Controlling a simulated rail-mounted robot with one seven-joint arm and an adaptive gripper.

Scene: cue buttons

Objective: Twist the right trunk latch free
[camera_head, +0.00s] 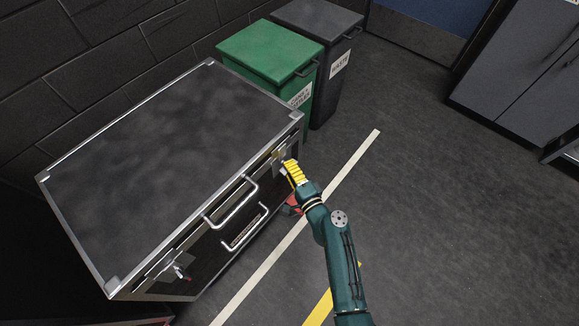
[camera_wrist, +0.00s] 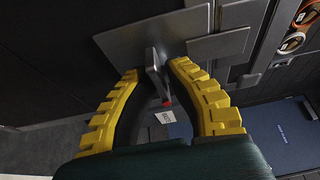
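A black trunk (camera_head: 165,125) with silver edges stands at the left in the head view. The right trunk latch (camera_head: 279,157) is on its front face near the right corner, partly hidden by my gripper (camera_head: 289,166). In the wrist view, the latch's metal lever (camera_wrist: 153,62) with a red tip stands out from a grey plate (camera_wrist: 160,35). My gripper's yellow-padded fingers (camera_wrist: 155,69) are apart, one on each side of the lever. A gap shows on the left; the right finger is close to the lever, and I cannot tell whether it touches.
The left latch (camera_head: 177,270) and two silver handles (camera_head: 232,203) are on the same front face. A green bin (camera_head: 268,52) and a dark waste bin (camera_head: 333,45) stand behind the trunk's right end. The floor (camera_head: 450,210) at the right is clear.

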